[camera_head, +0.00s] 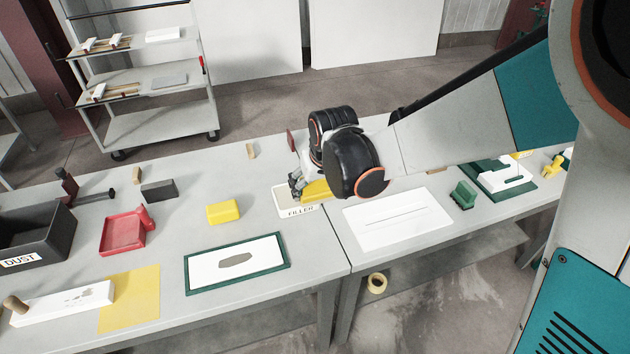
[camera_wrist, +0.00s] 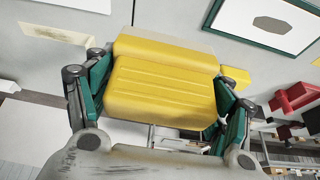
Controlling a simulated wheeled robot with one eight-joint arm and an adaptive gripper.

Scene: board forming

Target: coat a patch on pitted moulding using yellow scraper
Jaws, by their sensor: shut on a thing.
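My gripper (camera_head: 300,187) is shut on the yellow scraper (camera_head: 316,190), over the tray labelled FILLER (camera_head: 297,211). The scraper (camera_wrist: 160,88) fills the space between the green-sided fingers in the wrist view. Whether its edge touches the filler is hidden. A long white moulding (camera_head: 45,307) with grey pits near its right end lies at the front left, its right part by a yellow sheet (camera_head: 132,298). A wooden knob (camera_head: 15,304) is at its left end.
A yellow block (camera_head: 223,211), red dustpan (camera_head: 124,232), dark grey block (camera_head: 158,190) and black DUST bin (camera_head: 50,240) stand on the left. A slotted white board (camera_head: 398,228) and green block (camera_head: 464,195) are on the right.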

